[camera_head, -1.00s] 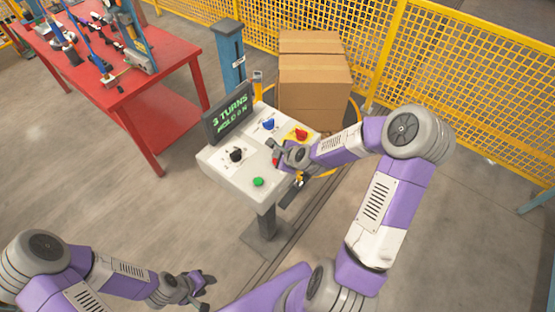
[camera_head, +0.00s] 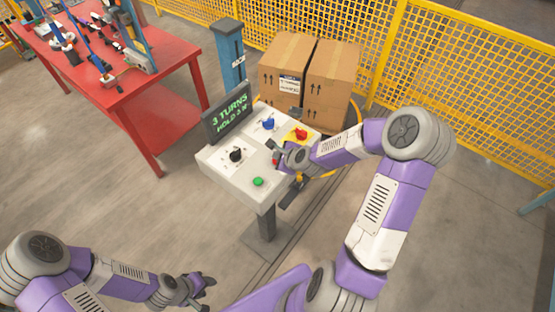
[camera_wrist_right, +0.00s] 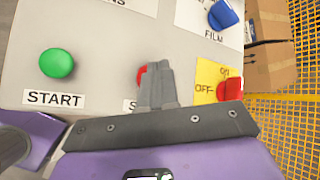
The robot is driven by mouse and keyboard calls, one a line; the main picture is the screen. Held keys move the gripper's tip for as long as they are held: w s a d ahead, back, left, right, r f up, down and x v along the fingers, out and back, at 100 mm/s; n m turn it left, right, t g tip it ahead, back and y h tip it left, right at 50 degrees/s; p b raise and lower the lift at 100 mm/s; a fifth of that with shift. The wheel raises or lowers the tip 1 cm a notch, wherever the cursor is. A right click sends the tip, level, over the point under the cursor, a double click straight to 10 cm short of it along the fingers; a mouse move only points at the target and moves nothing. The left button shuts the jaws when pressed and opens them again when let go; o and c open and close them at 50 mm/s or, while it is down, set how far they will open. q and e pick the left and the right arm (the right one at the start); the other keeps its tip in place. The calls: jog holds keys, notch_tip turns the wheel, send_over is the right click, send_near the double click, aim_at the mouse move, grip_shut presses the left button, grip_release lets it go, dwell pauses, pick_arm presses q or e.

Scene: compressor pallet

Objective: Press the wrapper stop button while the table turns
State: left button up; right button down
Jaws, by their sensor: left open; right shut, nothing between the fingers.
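The control panel (camera_head: 215,160) stands in the middle of the head view. The red stop button (camera_wrist_right: 141,75) shows in the right wrist view, mostly hidden behind my right gripper (camera_wrist_right: 157,72); its label is covered after the "S". In the head view my right gripper (camera_head: 280,153) is over the panel's right edge, shut and empty, at the button. I cannot tell whether it touches or presses it. Cardboard boxes (camera_head: 305,75) stand on the turntable behind the panel. The panel display (camera_head: 229,113) reads "3 TURNS" above a blurred "HOLD" line. My left gripper (camera_head: 205,287) is open and empty, low in front.
The panel also carries a green START button (camera_wrist_right: 57,63), a blue FILM knob (camera_wrist_right: 222,14), a red OFF switch on yellow (camera_wrist_right: 230,89) and a black knob (camera_head: 236,155). A red table (camera_head: 150,95) with tools stands left. A yellow mesh fence (camera_head: 450,80) runs behind.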

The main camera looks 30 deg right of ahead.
jog(key=shift+f+b, duration=0.5)
jog(key=shift+f, duration=0.05)
dwell(0.6)
jog(key=shift+r+p, duration=0.65)
jog(key=shift+r, duration=0.35)
jog(key=shift+r+p, duration=1.8)
jog(key=shift+r, duration=0.75)
jog(key=shift+f, duration=0.15)
